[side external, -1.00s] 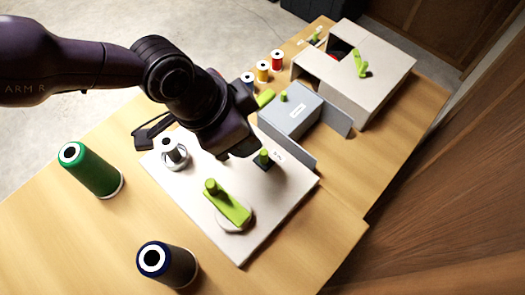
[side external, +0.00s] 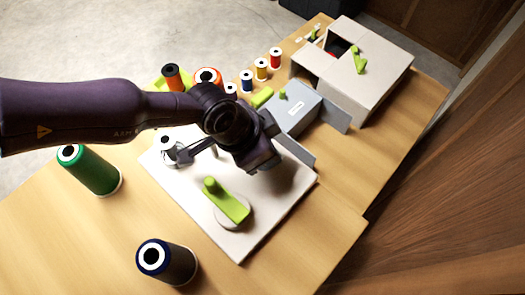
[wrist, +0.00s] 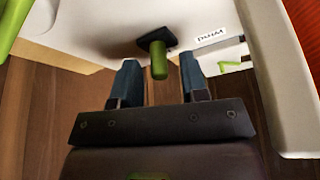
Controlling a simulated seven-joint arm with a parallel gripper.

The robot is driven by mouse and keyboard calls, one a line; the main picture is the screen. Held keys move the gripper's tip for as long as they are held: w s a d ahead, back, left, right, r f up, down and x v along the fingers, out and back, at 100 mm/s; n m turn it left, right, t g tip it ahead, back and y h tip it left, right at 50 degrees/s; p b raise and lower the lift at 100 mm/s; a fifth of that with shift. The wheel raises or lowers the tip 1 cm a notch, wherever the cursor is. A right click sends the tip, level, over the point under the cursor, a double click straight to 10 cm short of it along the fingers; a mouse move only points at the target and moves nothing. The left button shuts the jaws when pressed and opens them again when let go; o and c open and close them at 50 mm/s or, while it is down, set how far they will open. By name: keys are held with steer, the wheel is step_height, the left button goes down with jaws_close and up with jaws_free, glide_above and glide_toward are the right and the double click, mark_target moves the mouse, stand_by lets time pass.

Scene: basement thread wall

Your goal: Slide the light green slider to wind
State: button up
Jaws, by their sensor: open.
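The light green slider (wrist: 158,56) is a small round knob on a dark base, set in the white board (wrist: 90,28). In the wrist view it stands ahead of my gripper (wrist: 159,72), in line with the gap between the two fingers. The fingers are open, one on each side of the knob in the picture; I cannot tell whether they surround it. A small white label (wrist: 212,37) sits beside the base, upside down and hard to read. In the side external view my gripper (side external: 264,163) hides the slider, and the board (side external: 255,235) is below it.
A green lever (side external: 226,200) on a round white disc and a silver spool (side external: 170,150) are on the board. A grey box (side external: 290,108) and larger white box (side external: 370,75) stand behind. Green (side external: 90,170) and dark (side external: 167,262) thread cones stand at the front.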

steer(key=c, duration=0.7)
steer(key=shift+c, duration=0.2)
steer(key=shift+w+a, duration=1.2)
steer(key=shift+a, duration=0.05)
steer(key=o, duration=0.8)
steer(key=shift+r, duration=0.1)
steer(key=shift+r, duration=2.9)
